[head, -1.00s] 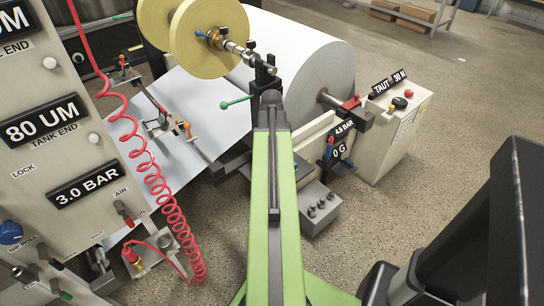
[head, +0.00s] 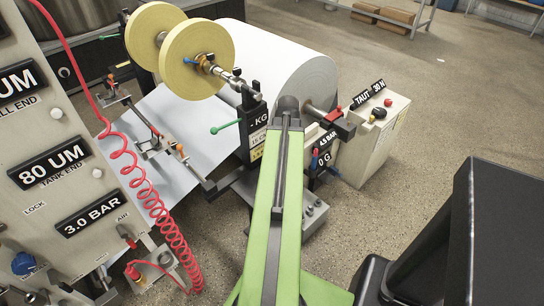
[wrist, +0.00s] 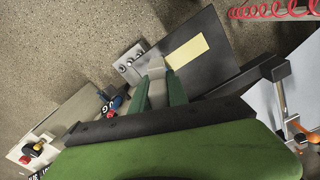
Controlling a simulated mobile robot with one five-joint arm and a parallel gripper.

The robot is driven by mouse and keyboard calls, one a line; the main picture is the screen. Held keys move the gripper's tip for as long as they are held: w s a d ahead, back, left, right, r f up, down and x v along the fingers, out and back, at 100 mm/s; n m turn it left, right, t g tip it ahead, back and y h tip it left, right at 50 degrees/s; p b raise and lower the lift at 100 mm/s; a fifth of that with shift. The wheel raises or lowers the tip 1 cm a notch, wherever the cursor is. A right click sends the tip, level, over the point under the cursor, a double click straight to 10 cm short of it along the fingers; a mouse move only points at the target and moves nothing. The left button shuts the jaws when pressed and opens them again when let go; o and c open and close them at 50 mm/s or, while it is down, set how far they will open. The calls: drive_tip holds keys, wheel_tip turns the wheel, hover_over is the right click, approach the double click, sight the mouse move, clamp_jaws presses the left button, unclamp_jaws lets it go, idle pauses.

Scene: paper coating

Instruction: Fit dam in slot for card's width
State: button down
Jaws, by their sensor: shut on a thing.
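In the wrist view my gripper (wrist: 158,90) shows two dark green sides with a grey piece (wrist: 155,66) between them. It appears shut on this piece, but I cannot tell whether that is the dam. In the head view the grey end of my arm (head: 288,105) is in front of the large white roll, and the fingertips cannot be made out. A plain yellow card-like patch (wrist: 187,52) lies on a dark plate (wrist: 225,62) beyond the gripper in the wrist view. I cannot make out the slot in either view.
A label panel (head: 50,165) with a red coiled hose (head: 155,190) stands at left. Yellow rolls (head: 195,60) and the white roll (head: 285,60) are behind. A control box (head: 375,135) stands right of my arm. Open floor (head: 440,110) lies at right.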

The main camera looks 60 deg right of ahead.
drive_tip(key=r+p, duration=0.3)
drive_tip(key=s+r+p, duration=0.1)
drive_tip(key=r+p, duration=0.6)
drive_tip(key=r, duration=0.1)
drive_tip(key=shift+s+d, duration=0.1)
drive_tip(key=shift+s, duration=0.15)
